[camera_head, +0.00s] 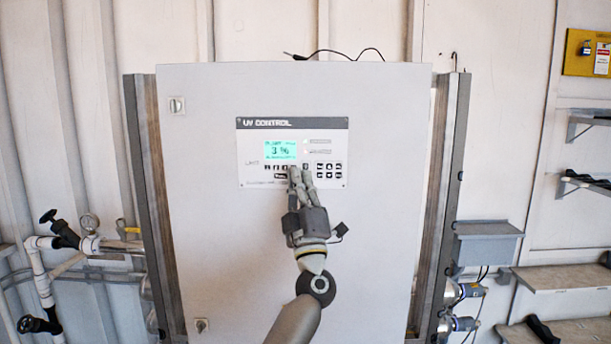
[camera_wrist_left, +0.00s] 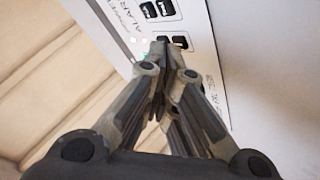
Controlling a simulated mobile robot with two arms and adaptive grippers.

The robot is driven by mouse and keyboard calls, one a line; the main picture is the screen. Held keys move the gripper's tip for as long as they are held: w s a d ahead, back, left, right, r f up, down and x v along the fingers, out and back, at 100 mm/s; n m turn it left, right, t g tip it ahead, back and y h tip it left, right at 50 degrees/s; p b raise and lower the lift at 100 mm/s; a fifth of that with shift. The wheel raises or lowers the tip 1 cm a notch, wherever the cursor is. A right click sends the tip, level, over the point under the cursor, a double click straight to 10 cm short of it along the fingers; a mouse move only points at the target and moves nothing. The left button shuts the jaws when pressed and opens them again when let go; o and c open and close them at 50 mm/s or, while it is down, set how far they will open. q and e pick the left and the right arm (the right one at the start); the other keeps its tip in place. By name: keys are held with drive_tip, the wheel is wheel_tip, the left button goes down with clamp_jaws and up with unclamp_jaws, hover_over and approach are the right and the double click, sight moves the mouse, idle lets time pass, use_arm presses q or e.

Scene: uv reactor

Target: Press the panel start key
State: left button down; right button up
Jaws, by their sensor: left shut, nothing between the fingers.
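The UV control panel (camera_head: 310,130) is set in the front of a large white cabinet. It has a lit green screen (camera_head: 281,150) and rows of small black keys (camera_head: 329,170). My left gripper (camera_head: 298,172) is shut and empty, with its fingertips at the lower key row in the head view. In the left wrist view the shut fingertips (camera_wrist_left: 162,44) are at or very near black keys (camera_wrist_left: 178,43). The fingers hide part of the key row, and I cannot tell which key is the start key or whether there is contact. My right gripper is not in view.
The white cabinet (camera_head: 230,260) stands between grey posts. Pipes with black valve handles (camera_head: 62,232) are at the left. A grey box (camera_head: 486,243) and shelves (camera_head: 565,277) are at the right. A black cable lies on the cabinet top.

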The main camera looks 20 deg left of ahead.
use_arm(q)
drive_tip(key=shift+s+d+p, duration=0.1)
drive_tip(key=shift+s+p, duration=0.25)
drive_tip(key=shift+s, duration=0.2)
drive_tip(key=s+p, duration=0.1)
drive_tip(key=s+d+p, duration=0.1)
drive_tip(key=s, duration=0.1)
drive_tip(key=s+p, duration=0.1)
drive_tip(key=shift+s+d+p, duration=0.25)
drive_tip(key=shift+s+p, duration=0.05)
drive_tip(key=shift+s, duration=0.1)
idle(0.3)
